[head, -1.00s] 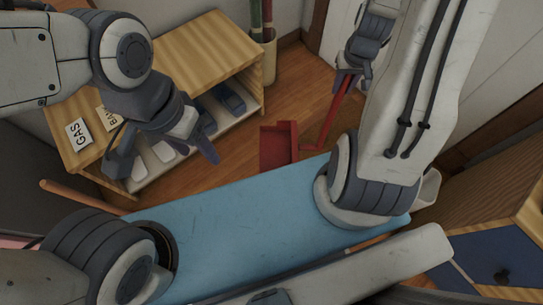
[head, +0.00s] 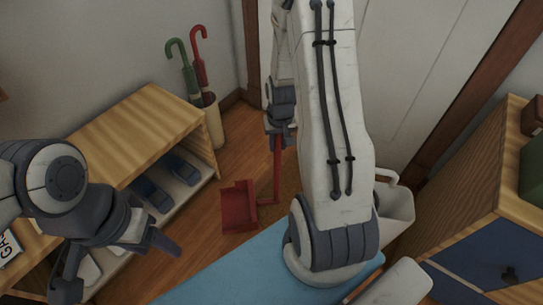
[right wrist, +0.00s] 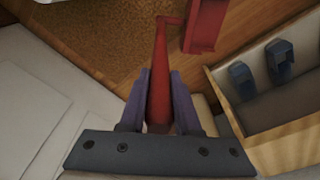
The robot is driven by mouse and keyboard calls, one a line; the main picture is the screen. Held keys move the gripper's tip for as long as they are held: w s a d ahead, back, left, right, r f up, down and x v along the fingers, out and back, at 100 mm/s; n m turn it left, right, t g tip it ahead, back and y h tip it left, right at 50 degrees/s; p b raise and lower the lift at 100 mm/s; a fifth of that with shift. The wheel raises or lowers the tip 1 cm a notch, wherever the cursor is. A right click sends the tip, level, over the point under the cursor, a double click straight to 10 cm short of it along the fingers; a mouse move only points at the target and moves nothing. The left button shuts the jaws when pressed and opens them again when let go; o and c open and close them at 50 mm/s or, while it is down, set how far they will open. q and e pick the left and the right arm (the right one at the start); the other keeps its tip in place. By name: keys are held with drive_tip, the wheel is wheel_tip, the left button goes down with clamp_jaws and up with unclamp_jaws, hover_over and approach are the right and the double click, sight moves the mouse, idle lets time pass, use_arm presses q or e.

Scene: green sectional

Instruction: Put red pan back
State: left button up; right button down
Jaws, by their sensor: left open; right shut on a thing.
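The red pan (head: 238,206) is a dustpan with a long upright red handle. In the head view it is low over or on the wood floor, right of the shoe shelf; I cannot tell if it touches the floor. My right gripper (head: 280,132) is shut on the upper part of the handle. In the right wrist view the handle runs between the fingers (right wrist: 159,78), and part of the pan (right wrist: 205,28) shows at the top. My left gripper (head: 120,262) is open and empty in front of the shelf, at the left.
A wooden shoe shelf (head: 130,133) holds blue slippers (head: 183,169) and pale shoes. Behind it stands a cream holder (head: 210,122) with a green and a red umbrella. A white bin (head: 396,207) is partly hidden by my right arm. A wooden cabinet (head: 455,225) stands at right.

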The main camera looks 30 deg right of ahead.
drive_tip(key=shift+w+a+f+b, duration=0.15)
drive_tip(key=shift+w+f+b, duration=0.25)
drive_tip(key=shift+f, duration=0.45)
drive_tip(key=shift+w+a+f+b, duration=0.15)
drive_tip(key=shift+f+b, duration=0.35)
drive_tip(key=shift+f, duration=0.35)
drive_tip(key=shift+w+a+f+b, duration=0.1)
drive_tip(key=shift+w+f+b, duration=0.3)
drive_tip(key=shift+f, duration=0.45)
drive_tip(key=shift+s, duration=0.1)
drive_tip(key=shift+f, duration=0.2)
drive_tip(key=c, duration=0.6)
unclamp_jaws()
drive_tip(key=shift+r, duration=0.1)
